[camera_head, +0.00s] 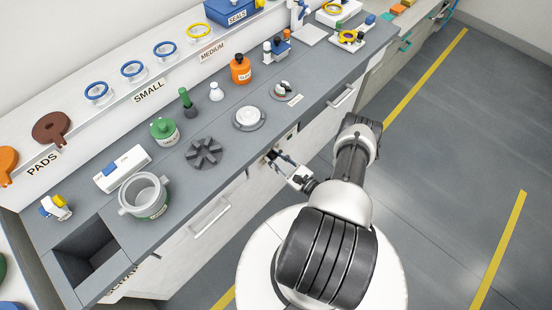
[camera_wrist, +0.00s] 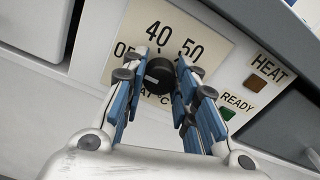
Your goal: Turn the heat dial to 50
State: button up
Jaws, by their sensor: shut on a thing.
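The heat dial (camera_wrist: 159,74) is a black round knob on a cream plate (camera_wrist: 128,68) in the wrist view. The plate is marked "40", "50" and, partly hidden, "OFF" at the left. My gripper (camera_wrist: 160,72) is shut on the dial, with one blue-and-grey finger on each side of it. In the head view my gripper (camera_head: 273,156) reaches the counter's front panel, and the dial is too small to make out there.
A "HEAT" lamp (camera_wrist: 255,83), dark brown, and a green "READY" lamp (camera_wrist: 227,113) sit right of the plate. Above, the counter (camera_head: 228,172) holds a round white plate (camera_head: 249,118), a dark ribbed disc (camera_head: 204,153) and a grey pot (camera_head: 145,196). A drawer handle (camera_head: 210,217) is left of my gripper.

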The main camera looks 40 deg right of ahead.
jog(key=shift+m+b, duration=0.3)
jog(key=shift+m, duration=0.1)
jog(key=shift+c, duration=0.4)
jog(key=shift+f+m+b, duration=0.1)
jog(key=shift+m+b, duration=0.4)
jog(key=shift+m, duration=0.1)
jog(key=m+b, duration=0.2)
jog(key=m, duration=0.1)
jog(key=m+b, duration=0.4)
jog(key=m, duration=0.2)
jog(key=shift+d+m, duration=0.1)
jog(key=shift+m, duration=0.3)
jog(key=m+b, duration=0.2)
jog(key=m, duration=0.4)
jog(key=m+b, duration=0.1)
jog(key=m, duration=0.5)
jog(key=shift+b, duration=0.35)
jog(key=o, duration=1)
